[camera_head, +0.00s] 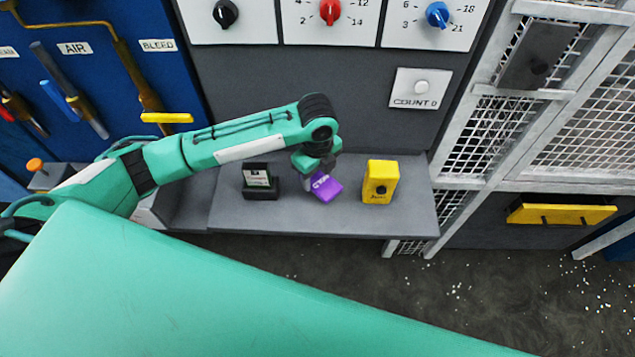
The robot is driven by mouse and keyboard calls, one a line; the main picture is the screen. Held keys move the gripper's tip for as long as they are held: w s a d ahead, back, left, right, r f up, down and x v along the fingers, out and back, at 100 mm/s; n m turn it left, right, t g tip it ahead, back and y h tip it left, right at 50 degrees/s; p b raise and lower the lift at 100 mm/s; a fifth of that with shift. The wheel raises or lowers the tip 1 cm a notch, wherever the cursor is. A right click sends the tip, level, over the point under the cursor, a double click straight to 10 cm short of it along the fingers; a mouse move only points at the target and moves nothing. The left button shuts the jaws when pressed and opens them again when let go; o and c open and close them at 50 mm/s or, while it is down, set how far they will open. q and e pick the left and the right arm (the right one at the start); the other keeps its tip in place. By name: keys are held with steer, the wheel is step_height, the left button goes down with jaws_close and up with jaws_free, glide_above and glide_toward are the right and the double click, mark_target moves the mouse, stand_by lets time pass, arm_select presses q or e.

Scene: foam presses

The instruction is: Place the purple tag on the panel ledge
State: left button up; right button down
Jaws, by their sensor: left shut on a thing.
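The purple tag (326,187) is in my left gripper (314,178), tilted, over the middle of the grey panel ledge (400,215). The gripper is shut on the tag. I cannot tell whether the tag touches the ledge. The fingers are small and partly hidden by the wrist and the tag. My left arm reaches in from the left, above the ledge. My right gripper is not in view.
On the ledge, a black holder with a card (258,180) stands left of the tag, and a yellow box (380,182) stands to its right. Behind rises a dark panel with knobs (330,12) and a COUNT button plate (420,88). A mesh cage (485,130) is at right.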

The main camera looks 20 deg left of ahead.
mark_target(317, 188)
arm_select(q)
steer(key=shift+f, duration=0.9)
step_height(317, 188, down, 4)
steer(key=shift+f+p, duration=0.1)
steer(key=shift+p, duration=0.6)
steer(key=shift+f, duration=0.1)
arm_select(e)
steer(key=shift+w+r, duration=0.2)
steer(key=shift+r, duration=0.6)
arm_select(q)
steer(key=shift+f, duration=0.2)
steer(key=o, duration=1)
steer(key=shift+c, duration=0.2)
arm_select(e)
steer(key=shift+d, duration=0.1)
arm_select(q)
steer(key=shift+r, duration=0.15)
